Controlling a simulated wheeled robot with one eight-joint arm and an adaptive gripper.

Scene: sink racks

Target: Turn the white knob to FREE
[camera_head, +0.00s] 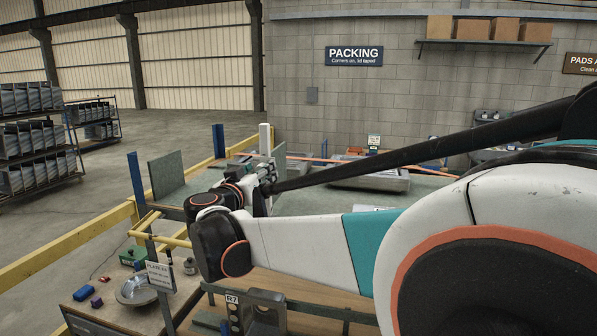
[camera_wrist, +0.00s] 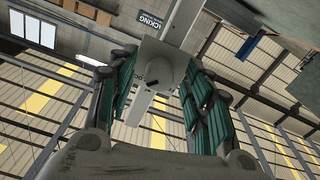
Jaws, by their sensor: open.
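In the wrist view, the white knob (camera_wrist: 162,75) is a rounded piece on a pale plate (camera_wrist: 150,48). A small dark mark shows on it, and dark lettering at its left is too small to read fully. My gripper (camera_wrist: 158,60) is open, with one teal-padded finger on each side of the knob. I see no clear contact between the fingers and the knob. In the head view, my gripper (camera_head: 263,178) is beside a white post (camera_head: 265,137), largely hidden by my wrist. I cannot make out the knob there.
A yellow rail (camera_head: 70,255) runs along the left. A green-grey panel (camera_head: 165,174) stands left of my wrist. Grey trays (camera_head: 370,180) lie behind my arm.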

